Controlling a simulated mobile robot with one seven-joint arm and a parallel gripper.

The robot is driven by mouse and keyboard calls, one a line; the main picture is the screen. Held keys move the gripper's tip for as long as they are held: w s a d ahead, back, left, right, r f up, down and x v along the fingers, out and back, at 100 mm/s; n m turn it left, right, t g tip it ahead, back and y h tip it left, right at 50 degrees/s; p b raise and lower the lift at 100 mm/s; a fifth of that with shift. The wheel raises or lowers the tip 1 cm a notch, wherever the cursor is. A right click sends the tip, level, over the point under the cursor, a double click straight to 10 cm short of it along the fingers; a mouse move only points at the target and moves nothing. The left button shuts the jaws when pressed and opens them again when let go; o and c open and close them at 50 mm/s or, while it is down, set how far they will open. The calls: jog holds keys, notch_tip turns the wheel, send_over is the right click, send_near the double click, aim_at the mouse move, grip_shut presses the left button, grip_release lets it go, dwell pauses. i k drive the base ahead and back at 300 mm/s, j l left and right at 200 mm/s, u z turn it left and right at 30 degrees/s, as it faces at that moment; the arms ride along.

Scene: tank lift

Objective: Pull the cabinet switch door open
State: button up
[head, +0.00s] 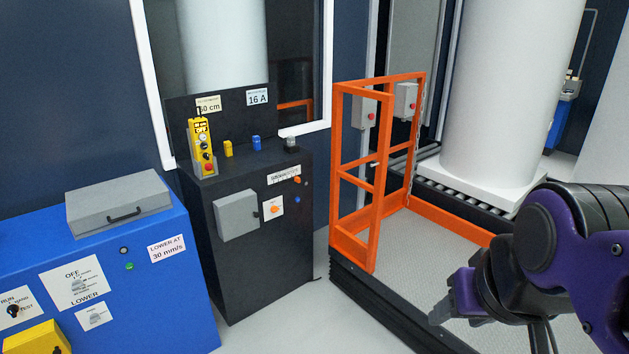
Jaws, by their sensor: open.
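A black cabinet (200,270) stands left of the middle. On its front is a small grey door (236,215), which looks shut, with a dark knob at its right edge. Beside it is a white label with an orange knob (274,206). My gripper (458,316) is at the lower right, open and empty, well to the right of the cabinet and apart from it. One finger is clearer than the other.
A blue console (185,285) with a grey handled lid (118,202) stands left of the cabinet. An orange railing (375,180) on a platform stands to its right. A yellow pendant (201,145) sits on the cabinet. The floor in front is clear.

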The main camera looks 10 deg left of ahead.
aim_at(238, 218)
jog(key=i+j, duration=0.3)
jog(key=i+j+z, duration=0.1)
jog(key=i+j, duration=0.2)
jog(key=j, duration=0.2)
jog(key=i+j, duration=0.25)
jog(key=j, duration=0.15)
